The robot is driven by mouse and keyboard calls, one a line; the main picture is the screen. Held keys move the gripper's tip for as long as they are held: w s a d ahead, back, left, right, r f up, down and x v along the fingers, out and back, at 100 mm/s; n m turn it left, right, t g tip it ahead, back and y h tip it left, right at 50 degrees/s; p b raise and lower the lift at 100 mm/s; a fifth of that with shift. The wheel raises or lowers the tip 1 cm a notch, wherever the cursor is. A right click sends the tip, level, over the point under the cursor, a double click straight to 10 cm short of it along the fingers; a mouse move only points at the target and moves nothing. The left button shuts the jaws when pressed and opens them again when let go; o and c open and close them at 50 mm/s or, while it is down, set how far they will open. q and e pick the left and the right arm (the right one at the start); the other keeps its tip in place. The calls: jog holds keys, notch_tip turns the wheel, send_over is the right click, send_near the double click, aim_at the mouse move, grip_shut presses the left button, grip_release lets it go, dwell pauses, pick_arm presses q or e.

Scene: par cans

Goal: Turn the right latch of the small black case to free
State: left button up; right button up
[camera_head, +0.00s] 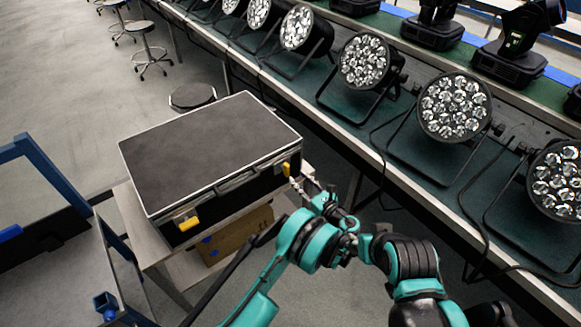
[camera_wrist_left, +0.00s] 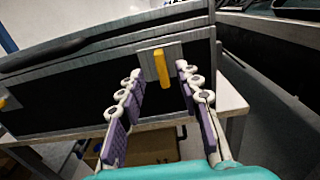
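The small black case (camera_head: 210,150) has a dark lid with a pale metal rim, shut, and stands on a light table. Its right latch (camera_head: 286,169) is a yellow lever on the front face near the right corner. In the left wrist view this right latch (camera_wrist_left: 162,68) stands upright on a grey plate. My left gripper (camera_head: 304,183) is at that latch; in the wrist view its fingers (camera_wrist_left: 160,80) are open, one on each side of the lever, with gaps visible. The left latch (camera_head: 187,221) is also yellow. My right gripper is not in view.
A long bench (camera_head: 345,140) with several par cans, such as one par can (camera_head: 454,107), runs along the right, close to the case. A cardboard box (camera_head: 235,236) sits under the case's table (camera_head: 150,246). A blue frame (camera_head: 45,165) stands left; stools are behind.

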aim_at(289, 169)
pick_arm(q)
jog(key=b+x, duration=0.1)
jog(key=x, duration=0.4)
jog(key=shift+w+a+f+b, duration=0.1)
jog(key=shift+w+a+b, duration=0.1)
jog(key=shift+a+b, duration=0.1)
jog(key=shift+w+a, duration=0.25)
jog(key=shift+w, duration=0.2)
grip_shut()
